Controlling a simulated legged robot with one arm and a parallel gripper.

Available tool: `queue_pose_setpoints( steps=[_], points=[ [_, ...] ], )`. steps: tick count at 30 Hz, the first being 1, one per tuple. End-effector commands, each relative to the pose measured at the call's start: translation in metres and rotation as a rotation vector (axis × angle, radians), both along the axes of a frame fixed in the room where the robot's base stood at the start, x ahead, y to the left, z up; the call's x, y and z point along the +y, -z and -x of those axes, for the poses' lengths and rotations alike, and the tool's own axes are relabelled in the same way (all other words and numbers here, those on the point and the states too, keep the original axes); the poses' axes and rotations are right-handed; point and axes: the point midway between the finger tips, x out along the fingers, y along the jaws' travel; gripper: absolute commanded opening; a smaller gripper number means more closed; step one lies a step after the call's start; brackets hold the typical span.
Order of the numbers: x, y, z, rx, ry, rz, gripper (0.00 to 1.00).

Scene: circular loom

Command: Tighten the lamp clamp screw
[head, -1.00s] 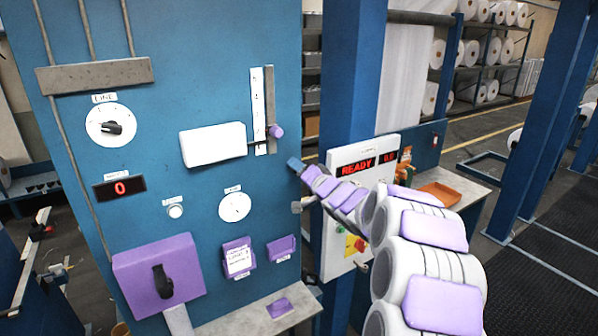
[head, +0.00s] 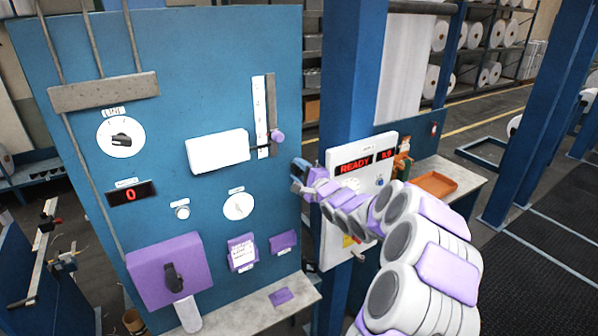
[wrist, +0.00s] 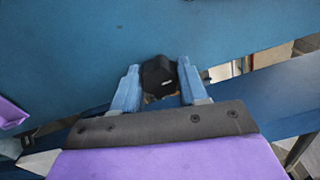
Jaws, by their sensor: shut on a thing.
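My gripper (head: 298,180) is at the right edge of the blue panel, below and right of a purple knob (head: 278,136). In the wrist view its blue fingers (wrist: 158,88) are on both sides of a black faceted knob (wrist: 159,76) and shut on it. The black knob is hidden in the head view. A white box-shaped lamp head (head: 218,151) sits on a short dark arm beside a vertical scale and rail (head: 271,110), and the purple knob is on that rail. I cannot tell whether the black knob is the clamp screw.
The blue panel (head: 200,90) carries dials, a red display and a purple switch box (head: 168,275). A blue post (head: 345,70) and a white READY control box (head: 345,235) stand close right of my gripper. A grey shelf (head: 255,306) juts out below.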

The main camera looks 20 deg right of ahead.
Motion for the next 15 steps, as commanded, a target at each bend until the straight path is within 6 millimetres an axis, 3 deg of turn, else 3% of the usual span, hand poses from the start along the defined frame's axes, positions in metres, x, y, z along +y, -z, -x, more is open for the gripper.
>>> queue_pose_setpoints(
  steps=[2, 3, 9, 15],
  points=[
    [-0.0002, 0.0046, 0.0003, 0.013, 0.001, -0.043, 0.06],
    [-0.0003, 0.0049, 0.0003, 0.014, 0.001, -0.042, 0.46],
    [-0.0002, 0.0032, 0.0006, 0.01, 0.001, -0.038, 0.64],
    [-0.0003, 0.0015, 0.0017, 0.007, 0.0, -0.036, 0.64]
  ],
)
